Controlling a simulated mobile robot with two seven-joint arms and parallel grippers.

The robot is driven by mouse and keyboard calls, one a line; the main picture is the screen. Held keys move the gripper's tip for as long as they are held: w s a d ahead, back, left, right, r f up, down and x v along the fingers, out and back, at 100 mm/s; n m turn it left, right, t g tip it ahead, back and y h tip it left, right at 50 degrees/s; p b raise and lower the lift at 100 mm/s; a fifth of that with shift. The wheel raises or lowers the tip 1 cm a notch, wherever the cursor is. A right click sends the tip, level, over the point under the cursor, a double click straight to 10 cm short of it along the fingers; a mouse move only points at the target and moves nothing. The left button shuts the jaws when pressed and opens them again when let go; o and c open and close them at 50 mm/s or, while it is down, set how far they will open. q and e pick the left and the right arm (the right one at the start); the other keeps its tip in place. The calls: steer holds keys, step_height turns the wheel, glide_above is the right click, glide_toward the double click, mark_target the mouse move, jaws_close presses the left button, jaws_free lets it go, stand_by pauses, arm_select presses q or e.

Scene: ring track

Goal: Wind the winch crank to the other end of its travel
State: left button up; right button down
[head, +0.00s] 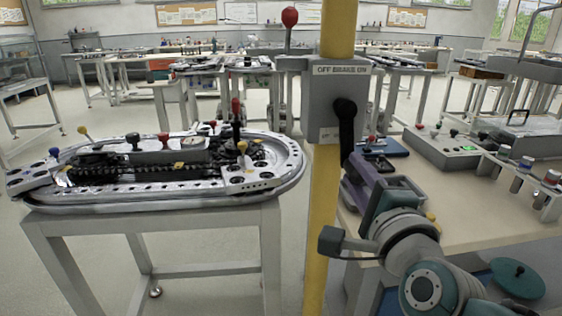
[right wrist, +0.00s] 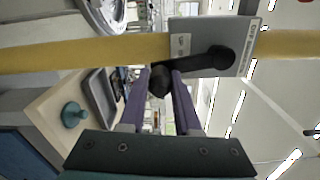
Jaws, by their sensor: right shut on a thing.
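The winch crank (head: 346,122) is black and sits on the front of a grey box (head: 322,102) on a yellow post. Its arm hangs down from the hub, leaning slightly right. My right gripper (head: 354,165), with purple fingers, is shut on the lower end of the crank. In the right wrist view, the crank's knob (right wrist: 159,82) lies between the two fingers, and the hub is beside the post. The grip's far side is hidden in the head view. My left gripper is not in view.
The yellow post (head: 323,230) rises close to my right gripper. A table (head: 480,215) with instruments is at the right. An oval track (head: 110,200) on a stand is at the left.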

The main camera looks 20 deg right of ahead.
steer(key=shift+a+f, duration=0.1)
steer(key=shift+f, duration=0.15)
steer(key=c, duration=0.6)
jaws_free()
steer(key=shift+r, duration=0.2)
steer(key=v, duration=1)
